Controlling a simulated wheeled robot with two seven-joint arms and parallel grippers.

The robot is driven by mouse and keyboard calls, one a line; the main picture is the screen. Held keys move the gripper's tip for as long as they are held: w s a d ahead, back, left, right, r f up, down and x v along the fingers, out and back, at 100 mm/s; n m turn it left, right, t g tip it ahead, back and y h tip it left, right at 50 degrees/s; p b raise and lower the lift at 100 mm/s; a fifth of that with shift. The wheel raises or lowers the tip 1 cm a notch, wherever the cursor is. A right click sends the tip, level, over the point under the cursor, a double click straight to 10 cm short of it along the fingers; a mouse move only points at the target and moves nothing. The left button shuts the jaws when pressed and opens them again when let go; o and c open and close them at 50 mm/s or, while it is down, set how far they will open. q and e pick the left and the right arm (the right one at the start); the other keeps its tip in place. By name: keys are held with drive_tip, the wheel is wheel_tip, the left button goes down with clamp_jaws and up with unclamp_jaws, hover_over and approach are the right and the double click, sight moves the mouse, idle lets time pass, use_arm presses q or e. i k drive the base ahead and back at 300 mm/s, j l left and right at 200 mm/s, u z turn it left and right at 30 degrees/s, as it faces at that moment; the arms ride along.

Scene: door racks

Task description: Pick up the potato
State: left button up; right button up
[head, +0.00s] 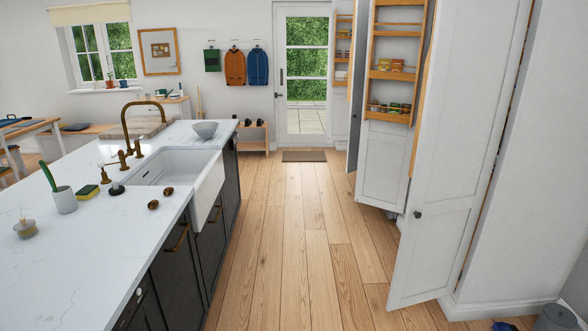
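I cannot make out a potato for certain. Two small dark-brown round items, one nearer (153,204) and one farther (168,191), sit on the white countertop (75,250) by the near edge of the sink; they are too small to tell what they are. The door racks (393,75) on the open tall cupboard door hold several small packets and jars, also too small to make out. The inside of the cupboard is mostly hidden behind its doors. Neither of my grippers is in view.
A white sink (175,167) with a brass tap (127,118) is set in the island at left. A grey bowl (205,129) stands beyond it. An open white door (455,160) juts out at right. The wooden floor (290,240) between is clear toward the glass door (306,75).

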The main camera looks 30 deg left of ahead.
sight(168, 190)
drive_tip(key=i+j+u, duration=0.15)
drive_tip(key=i+u, duration=0.2)
drive_tip(key=i, duration=0.2)
drive_tip(key=i+u, duration=0.35)
drive_tip(key=i, duration=0.2)
drive_tip(key=i+l+u, duration=0.1)
drive_tip(key=i+u, duration=0.25)
drive_tip(key=i, duration=0.2)
